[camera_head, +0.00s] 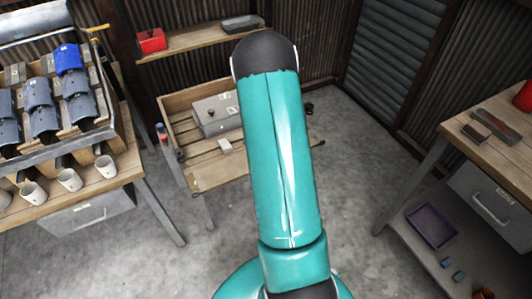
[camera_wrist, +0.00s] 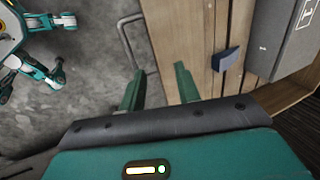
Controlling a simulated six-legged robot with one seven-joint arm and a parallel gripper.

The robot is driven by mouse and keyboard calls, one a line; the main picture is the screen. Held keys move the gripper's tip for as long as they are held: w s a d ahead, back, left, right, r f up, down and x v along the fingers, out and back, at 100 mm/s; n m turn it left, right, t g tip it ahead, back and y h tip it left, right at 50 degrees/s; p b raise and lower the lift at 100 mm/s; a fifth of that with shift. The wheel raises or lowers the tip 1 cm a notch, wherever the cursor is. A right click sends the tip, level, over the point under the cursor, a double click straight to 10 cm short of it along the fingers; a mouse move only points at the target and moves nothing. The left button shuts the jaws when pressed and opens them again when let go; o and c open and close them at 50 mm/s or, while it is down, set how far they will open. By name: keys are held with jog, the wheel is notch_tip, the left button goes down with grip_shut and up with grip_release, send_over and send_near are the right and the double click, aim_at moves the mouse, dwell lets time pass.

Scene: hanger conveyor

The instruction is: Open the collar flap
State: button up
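I cannot make out a collar flap for certain in either view. A grey box (camera_head: 217,116) with small labels and a dark knob on top sits on the wooden bench (camera_head: 215,172) in the middle of the head view. Its grey side also shows at the right of the wrist view (camera_wrist: 288,40). A small block (camera_head: 225,146) lies in front of the box; a dark blue wedge-shaped piece (camera_wrist: 227,59) shows beside the box in the wrist view. My gripper (camera_wrist: 158,78) is open and empty near the bench edge. My arm hides it in the head view.
At left, a rack of dark blue-grey parts (camera_head: 42,120) and several white mugs (camera_head: 69,180) stand on another bench. A shelf (camera_head: 190,40) holds a red box (camera_head: 151,41). A right-hand table (camera_head: 500,95) has a lower shelf with a purple tray (camera_head: 432,226). Floor between is clear.

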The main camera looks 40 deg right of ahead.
jog(key=v, duration=1.2)
jog(key=shift+r, duration=0.35)
jog(key=shift+s, duration=0.15)
